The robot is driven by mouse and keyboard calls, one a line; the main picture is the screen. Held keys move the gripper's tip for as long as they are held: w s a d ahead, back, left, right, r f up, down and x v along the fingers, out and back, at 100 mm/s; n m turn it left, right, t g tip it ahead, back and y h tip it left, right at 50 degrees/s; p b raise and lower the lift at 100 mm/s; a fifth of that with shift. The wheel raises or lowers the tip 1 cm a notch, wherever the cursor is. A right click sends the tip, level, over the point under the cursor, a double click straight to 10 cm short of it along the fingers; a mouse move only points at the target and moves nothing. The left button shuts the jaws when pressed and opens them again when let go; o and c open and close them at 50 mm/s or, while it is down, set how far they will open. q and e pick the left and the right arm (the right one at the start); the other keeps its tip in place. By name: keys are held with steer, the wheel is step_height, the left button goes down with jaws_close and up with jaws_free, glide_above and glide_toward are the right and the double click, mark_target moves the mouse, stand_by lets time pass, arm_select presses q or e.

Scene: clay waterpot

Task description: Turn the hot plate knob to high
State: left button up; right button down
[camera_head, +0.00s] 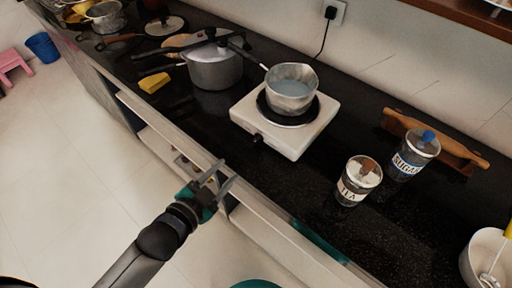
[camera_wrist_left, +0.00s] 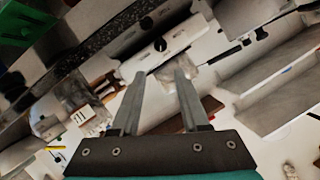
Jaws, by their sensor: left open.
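The white hot plate (camera_head: 270,137) stands on the black counter, and its dark knob (camera_head: 257,139) is on the front face. A metal saucepan (camera_head: 291,90) with pale liquid sits on the burner. My left gripper (camera_head: 222,178) is open and empty, in front of the counter edge, below and left of the knob and apart from it. In the left wrist view, the open fingers (camera_wrist_left: 158,75) point toward the white panel with the dark knob (camera_wrist_left: 160,45). A second dark round shape shows just above it; I cannot tell what it is. My right gripper is not in view.
A pressure cooker (camera_head: 214,68) stands left of the hot plate and a yellow sponge (camera_head: 154,82) lies nearer the edge. A tea jar (camera_head: 357,184) and sugar jar (camera_head: 409,164) stand to the right. The counter just in front of the hot plate is clear.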

arm_select(q)
steer(key=b, duration=0.4)
glide_toward(255, 141)
steer(key=x, duration=0.9)
steer(key=shift+s, duration=0.1)
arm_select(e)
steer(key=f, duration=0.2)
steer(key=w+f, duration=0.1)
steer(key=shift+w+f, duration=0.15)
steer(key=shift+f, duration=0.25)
arm_select(q)
jaws_close()
